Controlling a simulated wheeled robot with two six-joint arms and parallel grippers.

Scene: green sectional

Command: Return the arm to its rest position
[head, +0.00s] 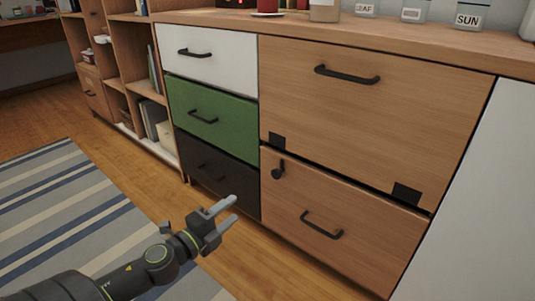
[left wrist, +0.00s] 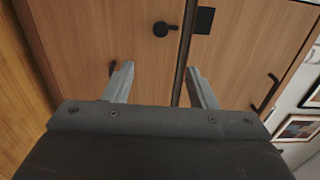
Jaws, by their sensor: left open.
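My left gripper (head: 227,213) is open and empty. In the head view it is in front of the sideboard's lower left part, with the arm coming in from the bottom left. In the left wrist view its two grey fingers (left wrist: 160,85) are spread apart, with wooden fronts of the sideboard beyond them. I see nothing between the fingers. Whether the fingers touch the sideboard is hard to tell, but they look apart from it. My right gripper is not in view.
The sideboard has a white drawer (head: 215,66), a green drawer (head: 220,128), a black drawer (head: 205,160) and wooden fronts (head: 400,110), all looking closed. Canisters (head: 470,14) stand on top. An open shelf (head: 130,60) is at left. A striped rug (head: 60,205) covers the floor.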

